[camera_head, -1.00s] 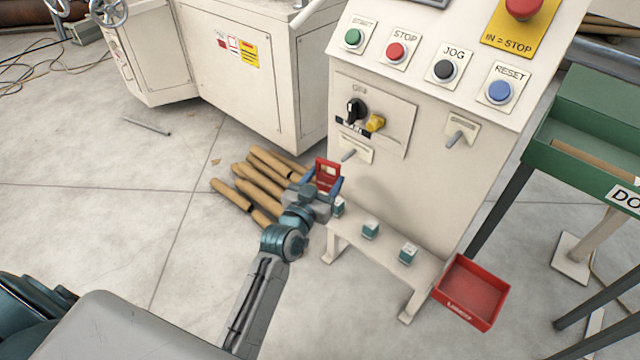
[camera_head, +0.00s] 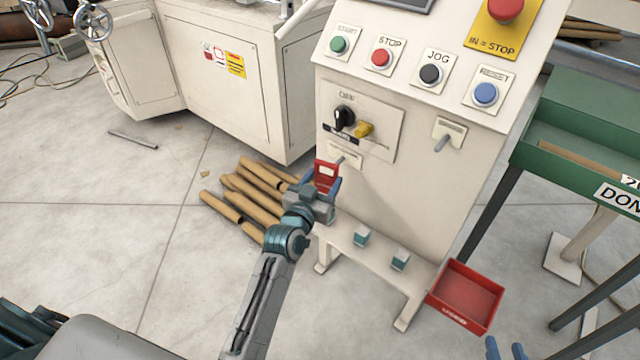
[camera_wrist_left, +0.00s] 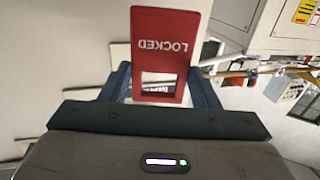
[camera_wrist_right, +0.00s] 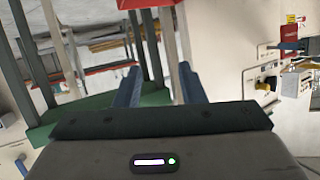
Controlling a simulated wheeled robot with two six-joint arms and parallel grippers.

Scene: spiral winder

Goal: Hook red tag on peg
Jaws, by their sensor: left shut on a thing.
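The red tag (camera_head: 326,172) is in my left gripper (camera_head: 322,190), which is shut on its lower end. In the left wrist view the tag (camera_wrist_left: 166,45) stands up between the blue fingers, with upside-down LOCKED lettering and a window near the gripper. One grey peg (camera_head: 340,160) sticks out of the cabinet below the black switch, close to the tag's top; I cannot tell whether they touch. Another peg (camera_head: 441,144) is further right, bare. My right gripper (camera_head: 506,350) is at the bottom right edge, fingers apart and empty, also in the right wrist view (camera_wrist_right: 160,85).
The cream cabinet (camera_head: 400,210) has a low shelf with teal blocks (camera_head: 400,259). A red tray (camera_head: 465,294) is at its right end. Cardboard tubes (camera_head: 235,200) lie on the floor behind my left arm. A green stand (camera_head: 555,120) is to the right.

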